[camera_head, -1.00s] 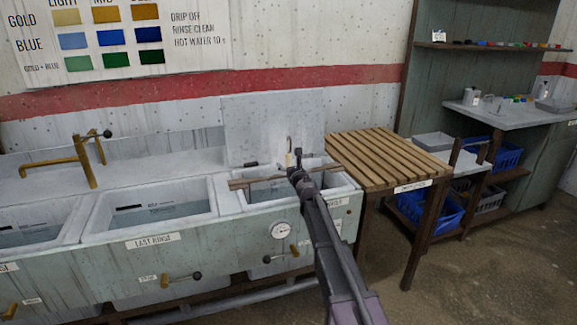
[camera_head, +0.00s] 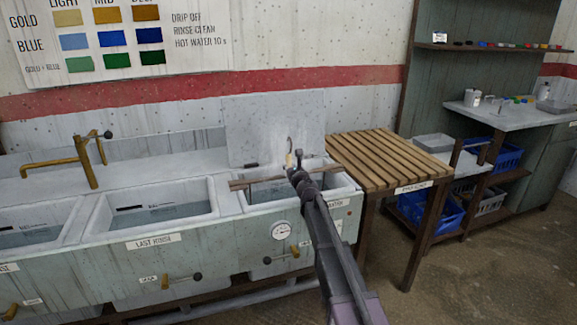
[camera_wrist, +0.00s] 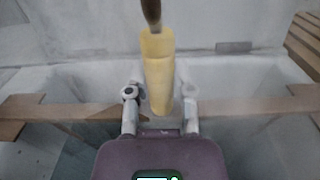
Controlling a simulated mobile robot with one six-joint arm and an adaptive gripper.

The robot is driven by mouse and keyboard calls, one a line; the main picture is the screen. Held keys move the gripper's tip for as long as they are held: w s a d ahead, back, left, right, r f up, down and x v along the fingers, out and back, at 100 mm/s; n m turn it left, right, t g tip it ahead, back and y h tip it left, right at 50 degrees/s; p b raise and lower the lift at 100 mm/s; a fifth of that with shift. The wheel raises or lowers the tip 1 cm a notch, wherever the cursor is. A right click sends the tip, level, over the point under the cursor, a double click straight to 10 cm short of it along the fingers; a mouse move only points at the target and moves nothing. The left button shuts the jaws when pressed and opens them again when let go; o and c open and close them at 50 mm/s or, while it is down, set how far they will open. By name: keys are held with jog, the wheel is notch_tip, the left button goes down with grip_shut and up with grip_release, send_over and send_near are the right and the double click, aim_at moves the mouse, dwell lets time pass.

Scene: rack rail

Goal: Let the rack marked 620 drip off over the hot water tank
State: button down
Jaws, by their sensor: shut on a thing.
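My gripper (camera_wrist: 160,98) is shut on a pale yellow grip (camera_wrist: 158,72) with a dark rod or hook rising from its top. In the head view the hook and grip (camera_head: 290,158) stand upright just above my gripper (camera_head: 297,174). This looks like the top of a rack; no 620 mark is readable, and anything below is hidden by my gripper. It is over the hot water tank (camera_head: 342,181), the right-hand basin with a round dial. A wooden bar (camera_head: 243,184) lies across the tank, passing behind my fingers in the wrist view (camera_wrist: 55,108).
A raised lid (camera_head: 270,120) stands behind the tank. The last rinse basin (camera_head: 150,215) is to the left, with a brass tap (camera_head: 85,165) farther left. A slatted wooden table (camera_head: 385,160) stands close on the right. Blue crates (camera_head: 430,210) sit on a shelf beyond.

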aim_at(290, 158)
jog(key=shift+r, duration=0.1)
jog(key=shift+r+p, duration=1.5)
jog(key=shift+s, duration=0.1)
jog(key=v, duration=0.9)
dwell(0.8)
jog(key=c, duration=1.1)
grip_release()
jog(key=shift+c, duration=0.2)
grip_shut()
